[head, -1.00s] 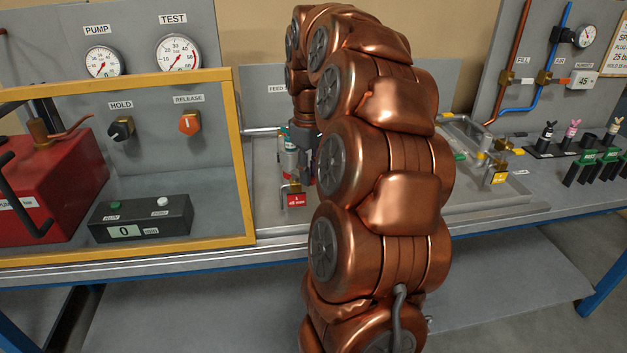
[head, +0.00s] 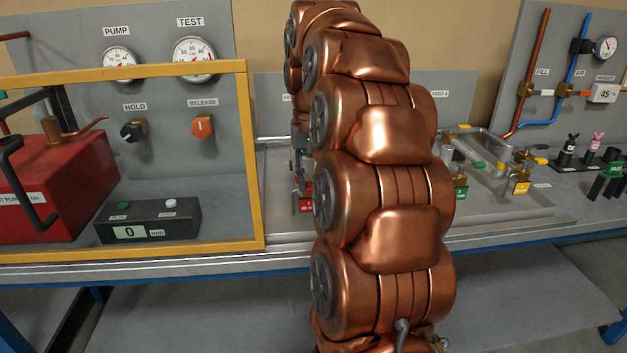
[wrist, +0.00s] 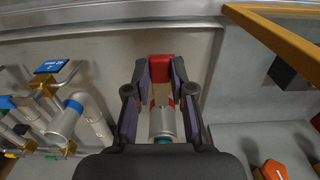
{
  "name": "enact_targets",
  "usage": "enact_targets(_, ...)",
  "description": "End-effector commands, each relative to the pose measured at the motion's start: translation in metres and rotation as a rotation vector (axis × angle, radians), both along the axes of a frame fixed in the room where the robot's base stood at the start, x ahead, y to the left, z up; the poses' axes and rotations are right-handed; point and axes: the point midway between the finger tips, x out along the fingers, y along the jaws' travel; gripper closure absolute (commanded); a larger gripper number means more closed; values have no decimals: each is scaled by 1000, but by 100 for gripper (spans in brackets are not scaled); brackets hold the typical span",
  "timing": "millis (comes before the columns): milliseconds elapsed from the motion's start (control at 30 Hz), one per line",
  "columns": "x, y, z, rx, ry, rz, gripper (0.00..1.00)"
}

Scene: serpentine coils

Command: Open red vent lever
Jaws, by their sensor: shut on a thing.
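In the wrist view a red block (wrist: 160,68), which looks like the red vent lever's handle, sits between the fingertips of my gripper (wrist: 159,80). My gripper is shut on it, a fingertip at each side. A grey cylindrical fitting (wrist: 162,122) with a teal part lies below the red block, between the fingers. In the head view a red label plate (head: 306,196) shows at the left edge of my copper-coloured arm. My arm hides most of the gripper and the lever there.
A yellow-framed guard (head: 254,160) stands left, around a red pump box (head: 40,190) and a black counter box (head: 150,222). Blue-tagged piping (wrist: 52,67) is left in the wrist view.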

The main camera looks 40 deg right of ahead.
Motion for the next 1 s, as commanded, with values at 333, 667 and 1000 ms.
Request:
enact_targets(333,0,1,-1,3,3,-22,100)
enact_targets(667,0,1,-1,2,1,-20,63)
enact_targets(1000,0,1,0,1,0,-20,52)
